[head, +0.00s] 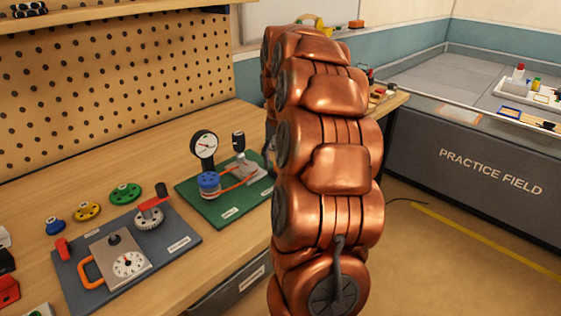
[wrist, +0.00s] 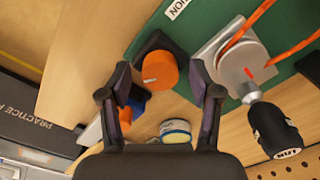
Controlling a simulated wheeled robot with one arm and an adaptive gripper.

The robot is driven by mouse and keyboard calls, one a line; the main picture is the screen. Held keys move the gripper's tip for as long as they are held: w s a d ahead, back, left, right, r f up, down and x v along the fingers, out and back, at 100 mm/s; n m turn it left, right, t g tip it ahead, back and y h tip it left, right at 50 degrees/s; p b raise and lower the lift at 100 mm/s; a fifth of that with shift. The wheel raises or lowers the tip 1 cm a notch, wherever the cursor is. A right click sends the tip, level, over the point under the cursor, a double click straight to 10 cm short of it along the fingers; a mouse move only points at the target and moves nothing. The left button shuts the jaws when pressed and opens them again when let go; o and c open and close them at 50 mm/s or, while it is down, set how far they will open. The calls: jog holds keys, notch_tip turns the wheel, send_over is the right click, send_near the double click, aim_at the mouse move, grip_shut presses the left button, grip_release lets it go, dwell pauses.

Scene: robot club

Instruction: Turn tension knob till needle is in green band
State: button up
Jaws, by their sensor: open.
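The orange tension knob (wrist: 160,70), with a white pointer mark, sits on a black base at the edge of the green board (wrist: 175,40) in the wrist view. My gripper (wrist: 161,68) is open, one finger on each side of the knob; I cannot tell whether either touches it. In the head view, the round gauge (head: 204,146) stands on the green board (head: 228,212). Its dial is white with a needle, too small to read against any green band. My arm hides the board's right end, the knob and my gripper there.
The board also carries a blue pulley (head: 209,183), an orange belt (head: 238,181) and a black-topped part (wrist: 275,130) on a grey bracket. A grey board (head: 186,243) with a crank and dial lies left.

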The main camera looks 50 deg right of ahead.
notch_tip(320, 180, up, 12)
jog(key=shift+f, duration=0.15)
dwell(0.6)
dwell(0.8)
jog(key=s+a+f+n+g, duration=0.1)
jog(key=s+a+f+n, duration=0.2)
jog(key=a, duration=0.7)
jog(key=s+a+f+n, duration=0.2)
jog(key=a+f+n, duration=0.1)
jog(key=a, duration=0.8)
jog(key=s+a+f+n+g, duration=0.1)
jog(key=s+a+f, duration=0.3)
jog(key=s, duration=0.3)
jog(key=s+a+f+n, duration=0.2)
jog(key=s+a+f, duration=0.2)
jog(key=s+f, duration=0.15)
jog(key=s+a+f+n+g, duration=0.1)
jog(key=s+a+f, duration=0.25)
jog(key=s, duration=0.35)
notch_tip(320, 180, up, 14)
jog(key=t+p, duration=0.1)
jog(key=p, duration=1.2)
jog(key=shift+w, duration=0.3)
